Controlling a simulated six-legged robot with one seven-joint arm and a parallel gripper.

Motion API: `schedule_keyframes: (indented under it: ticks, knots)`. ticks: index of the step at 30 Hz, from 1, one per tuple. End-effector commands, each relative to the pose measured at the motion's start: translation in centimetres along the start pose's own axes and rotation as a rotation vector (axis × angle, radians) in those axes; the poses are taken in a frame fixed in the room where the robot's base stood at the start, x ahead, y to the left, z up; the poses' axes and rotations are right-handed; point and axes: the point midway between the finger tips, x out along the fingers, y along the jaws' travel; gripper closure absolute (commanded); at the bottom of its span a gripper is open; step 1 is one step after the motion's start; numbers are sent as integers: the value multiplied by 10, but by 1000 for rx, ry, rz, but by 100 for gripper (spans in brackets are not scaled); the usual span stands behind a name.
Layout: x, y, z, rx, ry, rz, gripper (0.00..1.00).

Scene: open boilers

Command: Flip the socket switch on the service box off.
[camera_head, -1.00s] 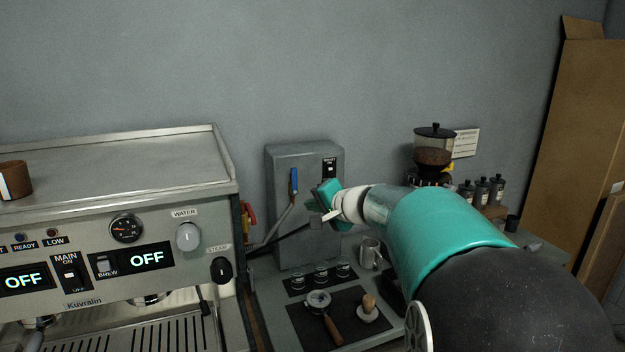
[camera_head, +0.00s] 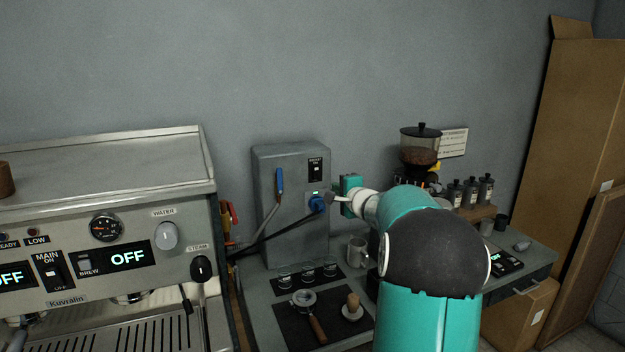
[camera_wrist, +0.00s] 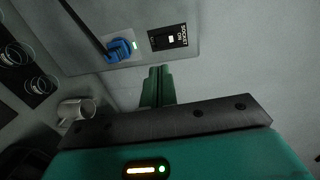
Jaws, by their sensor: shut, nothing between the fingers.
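The grey service box (camera_head: 290,225) stands against the wall. Its socket switch (camera_head: 315,168) is a black plate with a small white rocker, high on the right of the front face. In the wrist view the switch (camera_wrist: 168,38) shows "SOCKET" and "ON" lettering; which way the rocker is tipped is hard to tell. A blue plug (camera_head: 316,203) sits below it, with a small lit green light (camera_wrist: 135,45) beside it in the wrist view. My gripper (camera_wrist: 158,72) is shut and empty, apart from the switch, to the right of the plug in the head view (camera_head: 329,198).
A blue-handled lever (camera_head: 279,181) and a black cable are on the box. A metal mug (camera_head: 357,250) stands beside it. A portafilter (camera_head: 304,300) and tamper (camera_head: 353,307) lie in front. The coffee machine (camera_head: 110,170) is left; the grinder (camera_head: 419,155) is right.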

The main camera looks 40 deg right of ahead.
Motion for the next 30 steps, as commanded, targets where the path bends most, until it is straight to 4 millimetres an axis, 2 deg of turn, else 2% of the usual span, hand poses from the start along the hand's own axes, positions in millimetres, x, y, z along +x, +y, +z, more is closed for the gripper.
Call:
schedule_keyframes:
  ticks: [9, 14, 30]
  knots:
    - [-1, 0, -4, 2, 7, 0, 100]
    - [9, 0, -4, 1, 5, 1, 100]
    - [104, 1, -2, 2, 2, -1, 100]
